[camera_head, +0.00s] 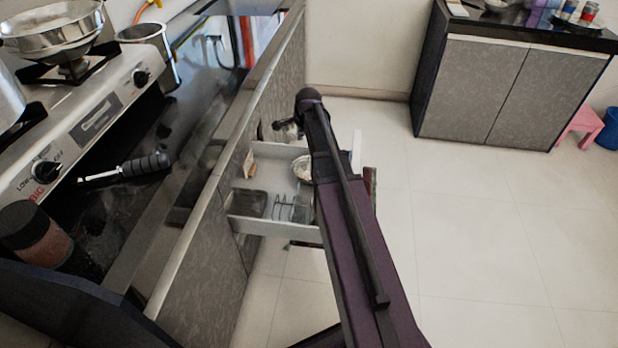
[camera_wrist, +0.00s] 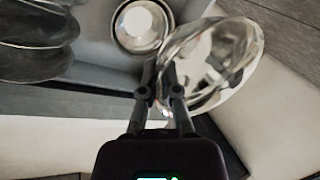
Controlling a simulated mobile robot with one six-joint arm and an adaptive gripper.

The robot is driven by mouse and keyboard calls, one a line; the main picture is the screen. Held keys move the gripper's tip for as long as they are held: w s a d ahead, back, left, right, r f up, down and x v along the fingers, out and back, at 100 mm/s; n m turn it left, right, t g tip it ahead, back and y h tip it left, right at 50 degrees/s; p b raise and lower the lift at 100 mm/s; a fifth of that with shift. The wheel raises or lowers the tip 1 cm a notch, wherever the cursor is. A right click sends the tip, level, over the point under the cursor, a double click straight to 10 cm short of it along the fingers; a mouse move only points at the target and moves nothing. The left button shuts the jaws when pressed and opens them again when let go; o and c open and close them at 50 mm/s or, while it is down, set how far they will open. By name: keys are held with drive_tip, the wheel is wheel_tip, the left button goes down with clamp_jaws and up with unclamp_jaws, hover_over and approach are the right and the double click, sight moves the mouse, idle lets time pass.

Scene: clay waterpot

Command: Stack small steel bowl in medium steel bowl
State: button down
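My gripper (camera_wrist: 160,68) has its fingers close together on the rim of a shiny steel bowl (camera_wrist: 232,50), which is tilted to the right of the fingers. This looks like the small steel bowl, though its nearness makes its size hard to judge. Another round steel bowl (camera_wrist: 118,38), likely the medium one, sits in the grey drawer just beyond and left of the fingertips. That bowl also shows in the head view (camera_head: 300,168), partly hidden by my arm. The held bowl and gripper are small and unclear near the drawer's far end there.
The open drawer (camera_head: 262,226) also holds a wire rack and dark containers. Dark rounded items (camera_wrist: 35,45) lie left in the wrist view. The counter edge (camera_head: 215,185) runs beside the drawer. A stove (camera_head: 95,125) stands left; open tiled floor (camera_head: 470,240) lies right.

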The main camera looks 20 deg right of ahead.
drive_tip(key=w+d+f+b, duration=0.2)
drive_tip(key=d+f+b, duration=0.1)
drive_tip(key=f+b, duration=0.4)
drive_tip(key=shift+f, duration=0.7)
wheel_tip(320, 180, down, 6)
drive_tip(key=b, duration=0.6)
drive_tip(key=shift+f, duration=0.1)
drive_tip(key=shift+f+b, duration=1.9)
drive_tip(key=shift+b, duration=0.2)
drive_tip(key=shift+f+b, duration=0.5)
drive_tip(key=shift+b, duration=0.05)
drive_tip(key=c, duration=0.8)
unclamp_jaws()
drive_tip(key=shift+r, duration=0.15)
